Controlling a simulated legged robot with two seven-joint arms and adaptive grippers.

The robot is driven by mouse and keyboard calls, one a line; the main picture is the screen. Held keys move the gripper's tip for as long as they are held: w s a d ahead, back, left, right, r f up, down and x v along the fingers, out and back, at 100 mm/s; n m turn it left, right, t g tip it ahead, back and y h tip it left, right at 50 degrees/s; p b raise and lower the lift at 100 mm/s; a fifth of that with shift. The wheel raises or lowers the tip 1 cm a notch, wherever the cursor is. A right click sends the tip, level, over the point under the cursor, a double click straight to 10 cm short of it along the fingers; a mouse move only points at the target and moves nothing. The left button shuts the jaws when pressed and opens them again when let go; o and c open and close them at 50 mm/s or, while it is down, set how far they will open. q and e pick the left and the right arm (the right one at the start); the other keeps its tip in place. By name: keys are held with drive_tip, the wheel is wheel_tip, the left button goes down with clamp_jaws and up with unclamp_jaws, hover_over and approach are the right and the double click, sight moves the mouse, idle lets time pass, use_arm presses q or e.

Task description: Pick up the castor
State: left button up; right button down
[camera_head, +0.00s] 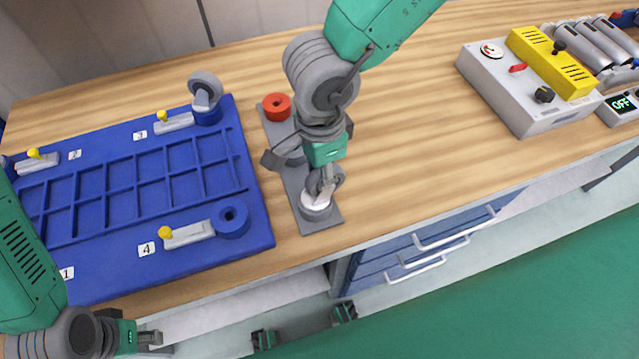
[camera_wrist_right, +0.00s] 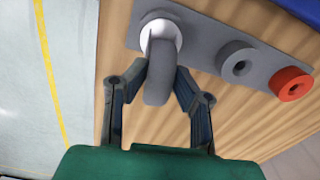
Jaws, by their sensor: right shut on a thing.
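The castor (camera_wrist_right: 157,82), a grey wheel with a white round base, sits at the near end of a grey holder strip (camera_wrist_right: 205,40). In the head view its white base (camera_head: 316,206) shows below my right gripper (camera_head: 326,182). My right gripper is shut on the castor's wheel, with one finger on each side in the right wrist view (camera_wrist_right: 162,76). The base still appears to be at the strip. My left gripper (camera_head: 150,340) is low at the left, off the table's front edge and away from the castor; its finger gap is unclear.
A blue fixture board (camera_head: 255,215) with clamps lies left of the strip; another castor (camera_head: 205,90) stands at its far corner. A red ring (camera_head: 277,106) sits on the strip's far end. A control box (camera_head: 510,95) stands at right. Wood between strip and box is clear.

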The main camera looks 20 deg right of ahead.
drive_tip(key=shift+d, duration=0.1)
wheel_tip(320, 180, up, 10)
drive_tip(key=shift+p, duration=0.4)
idle(0.5)
